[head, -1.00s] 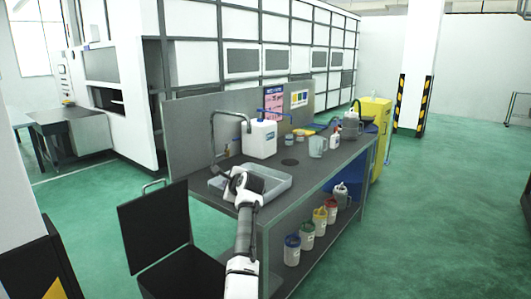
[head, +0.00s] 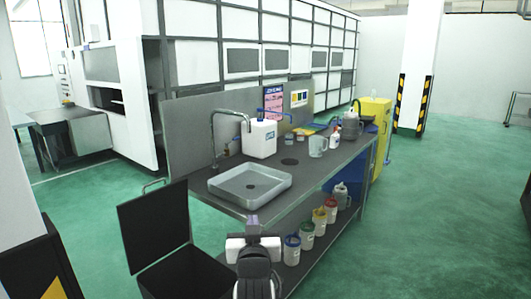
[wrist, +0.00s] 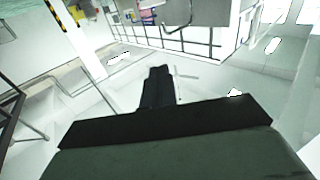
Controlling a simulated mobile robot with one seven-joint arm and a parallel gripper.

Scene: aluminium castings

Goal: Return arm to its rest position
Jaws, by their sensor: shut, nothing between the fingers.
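My gripper (head: 253,219) shows at the bottom middle of the head view, in front of the workbench's near edge and apart from it. Its fingers are together with nothing between them. In the wrist view the dark shut fingers (wrist: 157,88) point away over a blurred, overexposed background. The arm behind the gripper is folded in close to the bottom of the head view.
The workbench (head: 232,203) holds a grey sink (head: 250,182), a white canister (head: 260,138) and a pitcher (head: 318,146). Several lidded containers (head: 306,235) stand on its lower shelf. An open dark bin (head: 160,232) stands left of my arm. Green floor (head: 430,215) is clear at right.

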